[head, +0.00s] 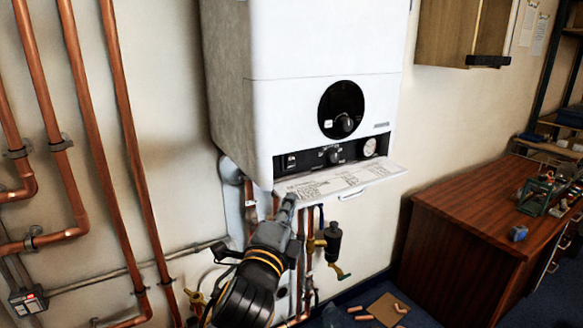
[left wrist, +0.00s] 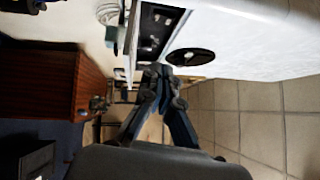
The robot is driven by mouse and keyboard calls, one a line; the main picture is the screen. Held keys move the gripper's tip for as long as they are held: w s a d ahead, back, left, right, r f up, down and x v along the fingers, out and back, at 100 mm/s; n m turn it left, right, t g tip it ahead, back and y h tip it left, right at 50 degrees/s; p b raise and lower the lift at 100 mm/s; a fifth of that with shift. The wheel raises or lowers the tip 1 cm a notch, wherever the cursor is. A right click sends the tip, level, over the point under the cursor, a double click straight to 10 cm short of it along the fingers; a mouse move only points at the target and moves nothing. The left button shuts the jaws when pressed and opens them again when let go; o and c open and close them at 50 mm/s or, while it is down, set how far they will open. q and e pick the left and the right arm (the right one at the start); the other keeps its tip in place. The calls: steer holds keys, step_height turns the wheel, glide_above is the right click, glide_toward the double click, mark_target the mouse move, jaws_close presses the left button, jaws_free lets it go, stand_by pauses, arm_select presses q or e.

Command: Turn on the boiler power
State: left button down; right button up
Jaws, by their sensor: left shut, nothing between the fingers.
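The white boiler (head: 325,45) hangs on the wall in the middle of the head view. Its black control strip (head: 310,160) carries a small switch (head: 290,162) at the left end, knobs in the middle and a round gauge at the right. A labelled flap (head: 340,181) is folded down below it. My left gripper (head: 289,200) is shut and empty, its tips just below the flap's left part; I cannot tell whether they touch it. In the left wrist view, the gripper (left wrist: 163,72) points toward the boiler's control strip (left wrist: 157,28) and round black dial (left wrist: 190,57). My right gripper is out of view.
Copper pipes (head: 90,130) run down the wall at left, by a small box with a red light (head: 28,301). Pipes and valves (head: 332,240) hang under the boiler. A wooden desk (head: 465,225) stands at right. A wall cupboard (head: 465,35) is above it.

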arm_select(q)
steer(key=p, duration=0.2)
glide_toward(290, 161)
steer(key=w+d, duration=0.1)
steer(key=d, duration=0.2)
steer(key=w+d, duration=0.1)
steer(key=shift+w+d+r, duration=0.2)
steer(key=shift+w+d, duration=0.15)
steer(key=shift+d, duration=0.05)
steer(key=w, duration=0.1)
steer(key=w+a+p, duration=0.1)
steer(key=w, duration=0.1)
steer(key=shift+a+r, duration=0.25)
steer(key=shift+r, duration=0.05)
steer(key=shift+w+a, duration=0.2)
steer(key=shift+w, duration=0.15)
